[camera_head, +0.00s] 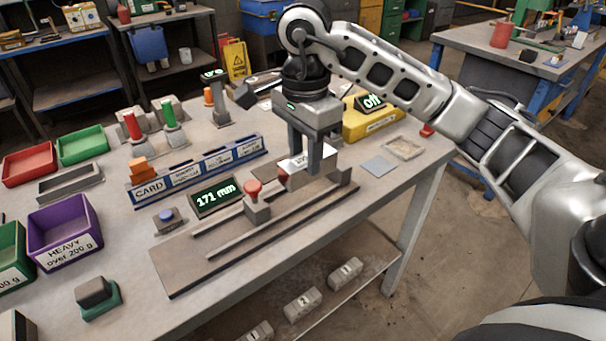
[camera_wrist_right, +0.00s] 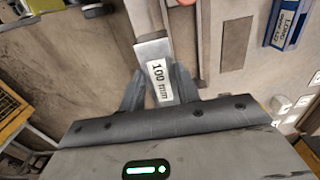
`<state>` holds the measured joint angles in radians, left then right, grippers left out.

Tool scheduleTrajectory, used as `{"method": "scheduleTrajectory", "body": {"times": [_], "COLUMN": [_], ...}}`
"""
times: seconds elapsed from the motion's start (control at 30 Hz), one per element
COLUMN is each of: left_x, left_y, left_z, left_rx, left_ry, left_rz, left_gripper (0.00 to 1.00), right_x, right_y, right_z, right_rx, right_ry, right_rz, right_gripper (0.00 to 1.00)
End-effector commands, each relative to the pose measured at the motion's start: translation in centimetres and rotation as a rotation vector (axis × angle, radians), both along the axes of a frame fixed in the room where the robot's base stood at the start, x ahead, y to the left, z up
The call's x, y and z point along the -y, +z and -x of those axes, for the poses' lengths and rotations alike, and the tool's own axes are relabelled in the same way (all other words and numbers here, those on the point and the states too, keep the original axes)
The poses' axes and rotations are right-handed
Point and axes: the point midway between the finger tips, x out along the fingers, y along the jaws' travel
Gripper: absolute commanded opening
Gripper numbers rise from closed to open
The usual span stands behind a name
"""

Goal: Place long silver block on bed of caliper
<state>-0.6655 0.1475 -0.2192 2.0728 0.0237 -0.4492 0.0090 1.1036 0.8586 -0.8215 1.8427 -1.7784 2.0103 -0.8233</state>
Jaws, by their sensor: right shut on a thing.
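My right gripper (camera_head: 305,165) is shut on a silver block with a white "100 mm" label, and points down over the far right part of the caliper. In the right wrist view the silver block (camera_wrist_right: 153,50) sits between the two fingers (camera_wrist_right: 158,90). In the head view the fingers hide much of it, and I cannot tell whether it touches the bed. The caliper bed (camera_head: 185,266) is a long flat plate with raised rails. A red-knobbed slider (camera_head: 257,208) stands on it, close left of the gripper. My left gripper is not in view.
The display (camera_head: 216,196) reads 171 mm. A labelled card rack (camera_head: 197,172) stands behind it. A yellow device (camera_head: 372,119) and a grey-blue square plate (camera_head: 378,166) lie right of the gripper. A purple bin (camera_head: 65,235) is at left. Numbered blocks (camera_head: 302,302) are on the lower shelf.

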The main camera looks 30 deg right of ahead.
Motion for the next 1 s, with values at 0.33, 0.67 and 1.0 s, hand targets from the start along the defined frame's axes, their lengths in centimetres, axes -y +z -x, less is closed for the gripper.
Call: {"method": "scheduleTrajectory", "body": {"times": [0.33,0.67,1.0], "left_x": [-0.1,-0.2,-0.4], "left_y": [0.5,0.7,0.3], "left_z": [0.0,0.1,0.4], "left_rx": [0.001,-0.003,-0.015], "left_ry": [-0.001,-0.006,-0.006], "left_rz": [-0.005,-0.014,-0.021], "left_gripper": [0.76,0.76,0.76], "right_x": [2.6,3.1,3.1], "right_y": [-5.0,-7.3,-9.4], "right_z": [-4.4,-5.2,-5.3], "right_rx": [0.002,-0.001,0.004], "right_ry": [-0.001,0.002,0.003], "right_rz": [-0.001,-0.002,-0.001], "right_gripper": [0.00,0.00,0.00]}}
